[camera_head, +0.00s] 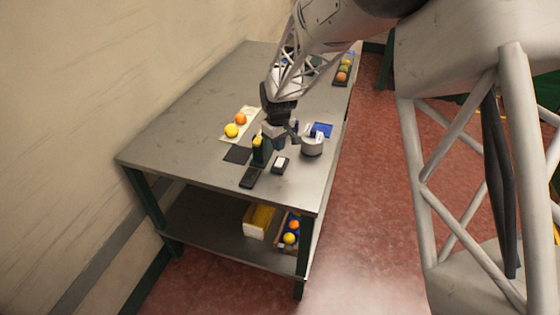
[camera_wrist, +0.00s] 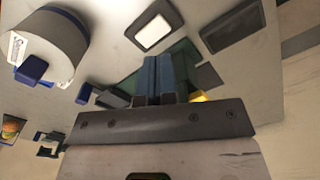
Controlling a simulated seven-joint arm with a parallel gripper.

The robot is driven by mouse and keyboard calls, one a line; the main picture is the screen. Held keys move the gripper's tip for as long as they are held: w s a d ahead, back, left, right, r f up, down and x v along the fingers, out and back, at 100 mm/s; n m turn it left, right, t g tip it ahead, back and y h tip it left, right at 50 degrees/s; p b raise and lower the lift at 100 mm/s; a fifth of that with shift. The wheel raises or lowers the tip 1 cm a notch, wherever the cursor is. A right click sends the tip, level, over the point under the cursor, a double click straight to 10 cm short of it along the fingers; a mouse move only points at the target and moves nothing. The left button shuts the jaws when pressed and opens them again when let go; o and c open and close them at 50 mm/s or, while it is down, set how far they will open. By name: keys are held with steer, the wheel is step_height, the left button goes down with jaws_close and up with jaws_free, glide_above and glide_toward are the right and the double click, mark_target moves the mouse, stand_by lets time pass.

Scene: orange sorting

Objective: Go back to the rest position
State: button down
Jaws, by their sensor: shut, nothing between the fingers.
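My gripper (camera_head: 279,143) is over the front part of the grey metal table (camera_head: 185,115), pointing down. In the wrist view its two blue-grey fingers (camera_wrist: 160,78) lie side by side, shut and empty. A dark green object with a yellow part (camera_head: 258,150) stands just left of the gripper in the head view; in the wrist view it is partly hidden behind the fingers. I cannot tell if the fingers touch it.
A round grey container (camera_head: 312,146) and a blue pad (camera_head: 322,130) are right of the gripper. A small dark box with a white top (camera_head: 280,165) and a black device (camera_head: 250,177) lie in front. An orange (camera_head: 240,118) and a yellow fruit (camera_head: 231,130) sit left. A fruit tray (camera_head: 340,82) lies far back.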

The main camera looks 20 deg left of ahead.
steer(key=shift+d+r, duration=0.1)
steer(key=shift+r, duration=0.05)
stand_by(0.4)
steer(key=s+d+r+m+t, duration=0.1)
steer(key=s+d+r+m, duration=0.2)
steer(key=s+d+r, duration=0.55)
steer(key=s+d+r+m, duration=0.3)
steer(key=d+r, duration=0.7)
steer(key=d, duration=0.7)
steer(key=s+d+r+m, duration=0.1)
steer(key=s+d+m, duration=0.2)
steer(key=s+d, duration=0.5)
steer(key=s+d+r+m+t, duration=0.1)
steer(key=s+d+r+m, duration=0.1)
steer(key=s+d, duration=0.7)
steer(key=s+m, duration=0.1)
steer(key=s, duration=0.6)
steer(key=shift+r+t, duration=0.15)
steer(key=shift+t, duration=0.15)
